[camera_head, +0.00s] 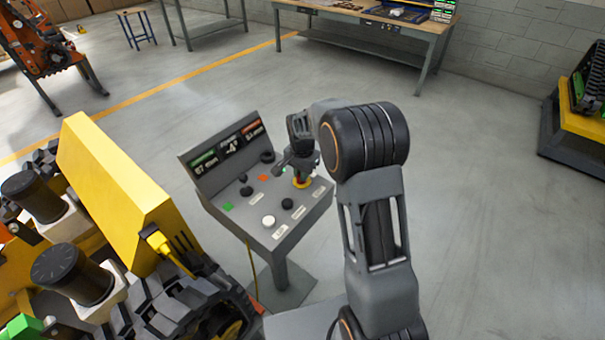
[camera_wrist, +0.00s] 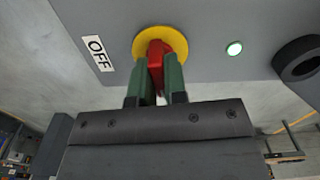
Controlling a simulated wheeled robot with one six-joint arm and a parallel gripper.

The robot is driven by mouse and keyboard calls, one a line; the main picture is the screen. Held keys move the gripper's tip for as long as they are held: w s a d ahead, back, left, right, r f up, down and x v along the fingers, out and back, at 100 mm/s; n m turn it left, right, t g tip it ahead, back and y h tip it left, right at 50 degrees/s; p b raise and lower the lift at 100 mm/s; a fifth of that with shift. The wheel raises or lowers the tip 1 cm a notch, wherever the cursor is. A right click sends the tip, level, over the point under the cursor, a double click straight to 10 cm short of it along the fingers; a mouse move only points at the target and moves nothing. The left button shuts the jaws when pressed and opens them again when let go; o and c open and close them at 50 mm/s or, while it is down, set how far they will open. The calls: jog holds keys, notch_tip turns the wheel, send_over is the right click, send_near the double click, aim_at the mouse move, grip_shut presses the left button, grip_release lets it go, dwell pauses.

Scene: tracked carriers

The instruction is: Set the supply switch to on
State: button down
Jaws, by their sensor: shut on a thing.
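The supply switch (camera_wrist: 155,52) is a red handle on a yellow round base (camera_wrist: 177,37), set in the grey panel of a control console (camera_head: 297,218). In the head view its yellow base (camera_head: 302,183) shows at the panel's right side, partly behind my gripper. My gripper (camera_wrist: 156,80) is shut on the red handle, with a green-lined finger on each side. A label reading OFF (camera_wrist: 97,52) is left of the switch in the wrist view. The handle's far end is hidden.
The console's upright display (camera_head: 227,153) stands behind its sloped panel. Several black knobs and a white button (camera_head: 268,221) are on the panel. A yellow tracked machine (camera_head: 115,185) stands close on the left.

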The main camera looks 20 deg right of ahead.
jog(key=shift+r+m, duration=0.1)
jog(key=shift+m, duration=0.6)
jog(key=c, duration=1.2)
grip_release()
jog(key=shift+o, duration=0.2)
notch_tip(320, 180, up, 14)
jog(key=shift+b, duration=0.4)
